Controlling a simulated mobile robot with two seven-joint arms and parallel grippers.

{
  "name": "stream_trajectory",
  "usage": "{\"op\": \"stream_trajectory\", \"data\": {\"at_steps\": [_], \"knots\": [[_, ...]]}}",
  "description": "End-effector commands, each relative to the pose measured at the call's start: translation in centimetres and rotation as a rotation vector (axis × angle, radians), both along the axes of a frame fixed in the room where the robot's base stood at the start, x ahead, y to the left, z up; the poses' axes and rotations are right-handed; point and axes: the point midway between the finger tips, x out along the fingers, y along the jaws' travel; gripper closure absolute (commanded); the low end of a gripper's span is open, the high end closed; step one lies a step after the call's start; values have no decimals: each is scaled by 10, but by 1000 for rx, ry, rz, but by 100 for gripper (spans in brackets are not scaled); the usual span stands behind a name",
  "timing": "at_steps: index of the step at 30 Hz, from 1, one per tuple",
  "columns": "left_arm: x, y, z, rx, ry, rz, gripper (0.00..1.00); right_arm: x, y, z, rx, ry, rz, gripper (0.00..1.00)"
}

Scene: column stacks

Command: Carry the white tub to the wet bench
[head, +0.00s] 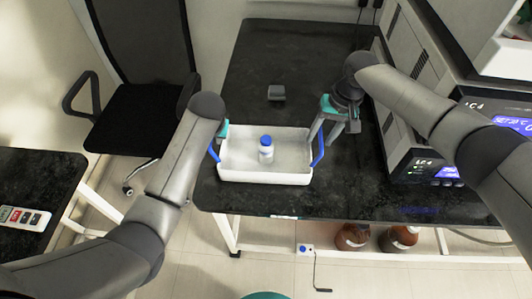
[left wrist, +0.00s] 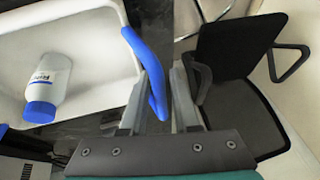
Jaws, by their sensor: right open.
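The white tub (head: 265,176) stands on the black bench (head: 290,60) near its front left corner, with a blue handle at each side. My right gripper (head: 325,133) is open beside the right blue handle (head: 318,152). I cannot tell which surface is the wet bench.
A small grey block (head: 276,92) lies behind the tub. Grey instruments with blue displays (head: 448,172) fill the bench's right side. A black chair (head: 140,110) stands at left. Another black surface (head: 40,175) at far left bears a label strip (head: 25,217). Brown bottles (head: 398,238) stand below the bench.

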Motion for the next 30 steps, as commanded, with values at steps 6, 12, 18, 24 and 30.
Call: {"op": "stream_trajectory", "data": {"at_steps": [6, 12, 18, 24, 30], "knots": [[4, 2, -9, 0, 0, 0, 70, 0, 2, -10, 0, 0, 1, 51], [4, 2, -9, 0, 0, 0, 70, 0, 2, -11, 0, 0, 1, 51], [4, 2, -9, 0, 0, 0, 82, 0, 2, -10, 0, 0, 1, 62], [4, 2, -9, 0, 0, 0, 100, 0, 2, -10, 0, 0, 0, 85], [4, 2, -9, 0, 0, 0, 100, 0, 2, -10, -1, 0, 0, 100]]}}
